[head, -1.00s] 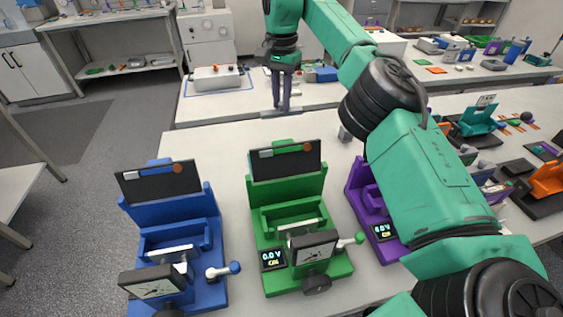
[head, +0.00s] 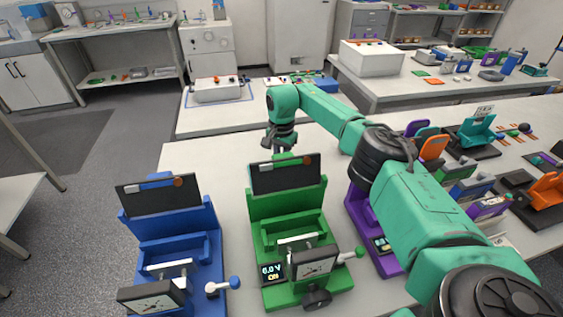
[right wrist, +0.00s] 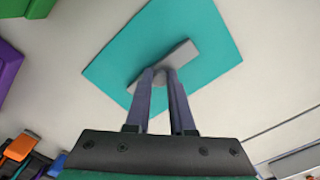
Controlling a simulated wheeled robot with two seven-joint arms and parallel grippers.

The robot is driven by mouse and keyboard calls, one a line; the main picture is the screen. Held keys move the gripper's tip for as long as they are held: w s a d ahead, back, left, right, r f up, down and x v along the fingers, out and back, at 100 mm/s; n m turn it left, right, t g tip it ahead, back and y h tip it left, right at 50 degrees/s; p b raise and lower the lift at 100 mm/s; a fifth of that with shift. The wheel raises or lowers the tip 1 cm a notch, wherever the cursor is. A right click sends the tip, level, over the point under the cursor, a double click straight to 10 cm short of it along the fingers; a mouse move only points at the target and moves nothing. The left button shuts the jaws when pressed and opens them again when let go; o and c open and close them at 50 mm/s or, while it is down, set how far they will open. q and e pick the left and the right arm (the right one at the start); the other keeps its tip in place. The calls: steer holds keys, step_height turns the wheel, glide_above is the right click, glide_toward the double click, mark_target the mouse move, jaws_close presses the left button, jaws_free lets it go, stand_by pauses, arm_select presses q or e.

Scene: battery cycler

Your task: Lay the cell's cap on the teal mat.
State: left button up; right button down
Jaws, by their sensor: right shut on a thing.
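In the right wrist view my right gripper (right wrist: 164,74) is shut on a small grey cap (right wrist: 182,55), a flat oblong piece. The cap lies over the teal mat (right wrist: 214,32), inside its outline and turned at an angle to the fingers. I cannot tell whether the cap touches the mat or is a little above it. In the head view my right gripper (head: 279,143) points down behind the green cycler (head: 263,208); its tips, the cap and the mat are hidden there. My left gripper is not in view.
The blue cycler (head: 200,218) stands left of the green one, and the purple cycler (head: 366,220) stands to its right, partly behind my right arm. More coloured devices crowd the bench's right side. The white bench (head: 200,152) is clear behind the blue cycler.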

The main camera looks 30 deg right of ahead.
steer(key=shift+f, duration=0.1)
steer(key=c, duration=0.8)
jaws_free()
step_height(320, 180, up, 12)
steer(key=shift+r+b, duration=0.2)
steer(key=shift+b, duration=0.85)
